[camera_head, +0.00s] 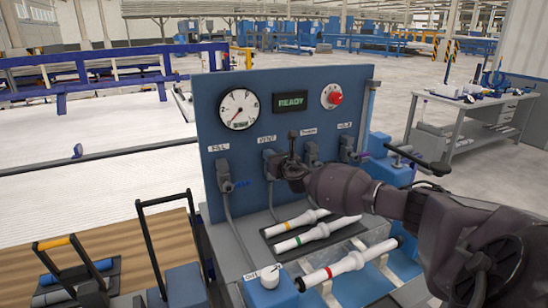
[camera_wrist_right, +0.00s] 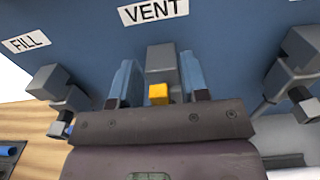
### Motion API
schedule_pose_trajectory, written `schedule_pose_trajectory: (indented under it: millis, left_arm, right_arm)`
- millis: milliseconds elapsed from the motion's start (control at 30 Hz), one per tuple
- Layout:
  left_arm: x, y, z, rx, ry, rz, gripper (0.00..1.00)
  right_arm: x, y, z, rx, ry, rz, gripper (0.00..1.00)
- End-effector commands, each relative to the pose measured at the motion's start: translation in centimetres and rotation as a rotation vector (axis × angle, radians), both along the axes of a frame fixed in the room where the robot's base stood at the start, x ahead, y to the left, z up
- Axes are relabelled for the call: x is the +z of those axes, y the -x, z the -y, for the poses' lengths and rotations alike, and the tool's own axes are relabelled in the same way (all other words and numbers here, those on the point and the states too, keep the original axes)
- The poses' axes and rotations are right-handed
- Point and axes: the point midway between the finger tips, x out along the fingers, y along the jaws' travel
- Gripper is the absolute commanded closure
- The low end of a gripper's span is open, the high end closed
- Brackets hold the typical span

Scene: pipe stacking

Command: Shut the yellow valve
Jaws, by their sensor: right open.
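The yellow valve handle (camera_wrist_right: 158,94) shows in the right wrist view as a small block on a grey valve body (camera_wrist_right: 161,62) under the VENT label (camera_wrist_right: 153,10). My right gripper (camera_wrist_right: 160,82) is open, with one blue-grey finger on each side of the valve and nothing clamped. In the head view my right gripper (camera_head: 288,163) is at the blue panel (camera_head: 219,112), just below the VENT label, and hides the yellow handle. Contact between fingers and valve cannot be told. My left gripper is not in view.
Grey valves stand on both sides, one under FILL (camera_head: 224,175) and another (camera_head: 311,150) close to the right. The panel carries a gauge (camera_head: 239,109), a READY display (camera_head: 290,101) and a red button (camera_head: 335,97). White pipes (camera_head: 331,270) lie below on the bench.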

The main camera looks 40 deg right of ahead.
Motion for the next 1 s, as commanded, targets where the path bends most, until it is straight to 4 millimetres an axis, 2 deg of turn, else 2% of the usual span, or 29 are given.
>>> schedule_pose_trajectory:
  millis: [333,600,633,1000]
  left_arm:
    - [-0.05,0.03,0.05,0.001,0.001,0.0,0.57]
    - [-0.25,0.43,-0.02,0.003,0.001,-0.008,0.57]
    - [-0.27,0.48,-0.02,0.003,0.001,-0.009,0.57]
    - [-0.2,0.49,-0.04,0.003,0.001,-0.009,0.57]
  right_arm:
    - [-0.01,-0.28,0.08,0.0,0.0,-0.001,0.58]
    - [-0.01,-0.27,0.08,0.0,0.0,0.0,0.98]
    - [-0.01,-0.27,0.08,0.0,0.0,0.0,1.0]
    - [0.0,-0.25,-0.07,0.0,-0.008,0.001,1.0]
